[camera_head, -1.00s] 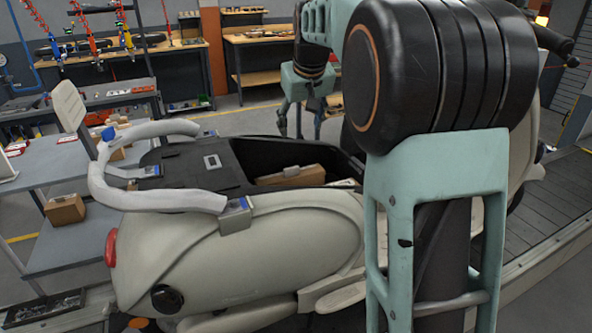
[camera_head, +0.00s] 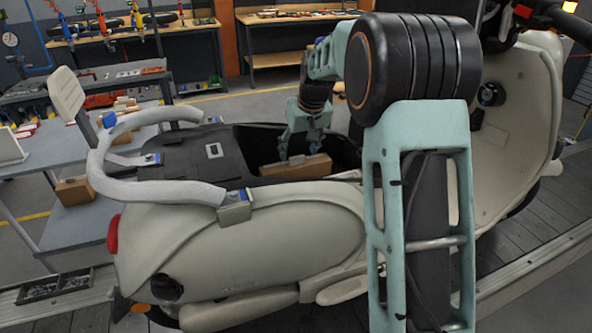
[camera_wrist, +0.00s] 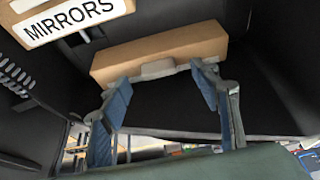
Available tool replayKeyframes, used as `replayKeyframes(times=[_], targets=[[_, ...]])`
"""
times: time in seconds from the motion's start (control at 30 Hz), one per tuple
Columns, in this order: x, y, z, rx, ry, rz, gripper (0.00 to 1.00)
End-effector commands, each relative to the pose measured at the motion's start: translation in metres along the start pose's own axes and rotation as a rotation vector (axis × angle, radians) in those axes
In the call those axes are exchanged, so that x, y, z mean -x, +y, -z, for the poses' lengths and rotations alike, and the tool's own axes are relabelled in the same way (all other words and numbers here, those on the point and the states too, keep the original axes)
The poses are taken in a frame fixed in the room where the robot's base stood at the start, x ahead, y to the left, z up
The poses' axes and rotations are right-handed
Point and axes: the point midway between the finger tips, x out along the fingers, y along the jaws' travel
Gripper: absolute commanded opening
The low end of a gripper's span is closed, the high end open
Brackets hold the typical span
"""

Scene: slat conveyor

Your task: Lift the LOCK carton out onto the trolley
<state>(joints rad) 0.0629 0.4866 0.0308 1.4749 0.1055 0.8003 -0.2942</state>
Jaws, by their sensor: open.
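A long brown carton (camera_head: 296,168) lies in the open black compartment of the pale scooter (camera_head: 250,245). Its lettering cannot be read. My gripper (camera_head: 298,150) is open, reaching down at the compartment just above and behind this carton. In the wrist view, the brown carton (camera_wrist: 165,52) lies just past my open fingertips (camera_wrist: 162,86), with no firm grip on it. A white label reading MIRRORS (camera_wrist: 75,20) shows on another item at the upper left. The grey trolley (camera_head: 85,232) stands to the left of the scooter.
A small brown carton (camera_head: 74,190) sits on the trolley's lower shelf. The scooter's pale curved grab rail (camera_head: 150,190) rises between the compartment and the trolley. Workbenches (camera_head: 290,60) stand at the back. A parts tray (camera_head: 55,284) is at the lower left.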

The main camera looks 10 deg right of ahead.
Motion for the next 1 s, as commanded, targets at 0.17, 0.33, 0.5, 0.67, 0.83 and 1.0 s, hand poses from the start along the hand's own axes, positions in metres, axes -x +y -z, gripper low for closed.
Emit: replayKeyframes(times=[0.17,0.33,0.5,0.67,0.83,1.0], targets=[[-0.026,0.002,0.0,-0.001,-0.003,0.001,0.56],[-0.034,0.002,0.001,0.0,0.0,0.0,0.56],[-0.033,0.002,0.001,0.0,0.0,0.0,0.55],[-0.033,0.002,0.001,0.0,0.0,0.0,0.38],[-0.033,0.002,0.001,0.0,0.0,0.0,0.19],[-0.033,0.002,0.001,0.0,0.0,0.0,0.0]])
